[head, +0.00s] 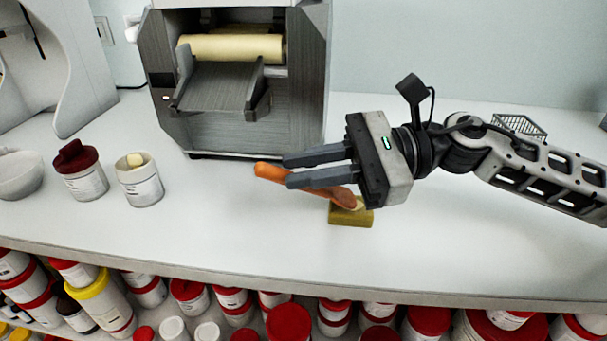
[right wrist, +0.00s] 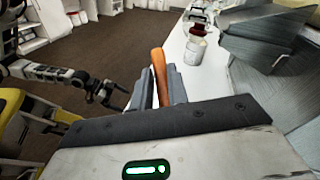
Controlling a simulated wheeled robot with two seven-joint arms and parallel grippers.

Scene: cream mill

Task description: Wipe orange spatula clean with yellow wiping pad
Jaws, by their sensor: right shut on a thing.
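My right gripper (head: 287,171) is shut on the orange spatula (head: 272,173), which lies between its fingers above the white counter. The spatula's handle end points left; its other end slants down to the right, under the gripper. That lower end has a pale patch and overlaps the yellow wiping pad (head: 348,218) on the counter; I cannot tell whether they touch. In the right wrist view the spatula (right wrist: 160,75) stands between the fingers. My left gripper (right wrist: 112,95) shows small at the left of that view, away from the counter; its jaws are too small to judge.
A grey machine with a cream roller (head: 230,48) stands behind the spatula. At the left are a white bowl (head: 18,175), a jar with a dark red lid (head: 82,172) and an open white jar (head: 140,185). A wire basket (head: 520,127) stands behind my right arm. The front right counter is clear.

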